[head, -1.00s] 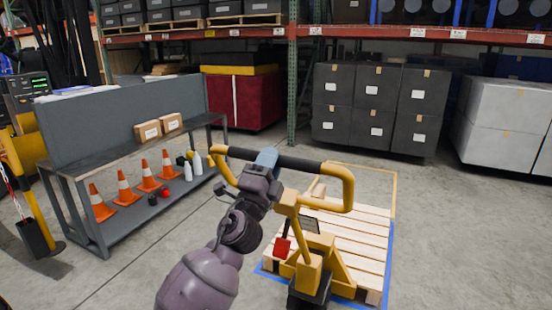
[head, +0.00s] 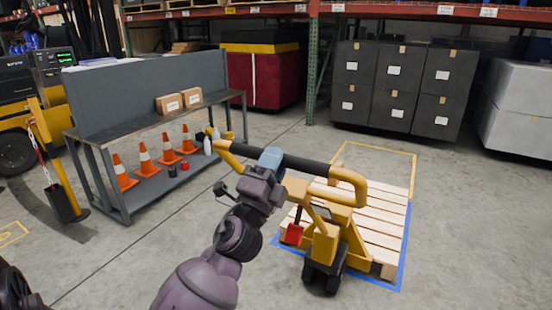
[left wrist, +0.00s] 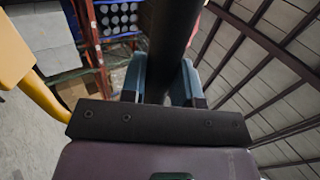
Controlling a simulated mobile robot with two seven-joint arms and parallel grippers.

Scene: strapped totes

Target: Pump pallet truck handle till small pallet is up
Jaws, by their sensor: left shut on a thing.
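The yellow pallet truck (head: 326,246) stands at the near end of the small wooden pallet (head: 384,222). Its handle (head: 305,165) is a yellow loop with a black grip bar, tilted toward me. My left gripper (head: 270,160) is shut on the black bar, left of its middle. In the left wrist view the bar (left wrist: 174,35) runs between the two blue-grey fingers (left wrist: 162,80). The truck's forks are hidden, and I cannot tell how high the pallet sits. My right gripper is not in view.
Blue and yellow floor tape (head: 405,245) outlines the pallet's spot. A grey workbench (head: 130,125) with orange cones (head: 165,150) on its lower shelf stands left. Black boxes (head: 395,85) stand behind. Open concrete floor lies to the right.

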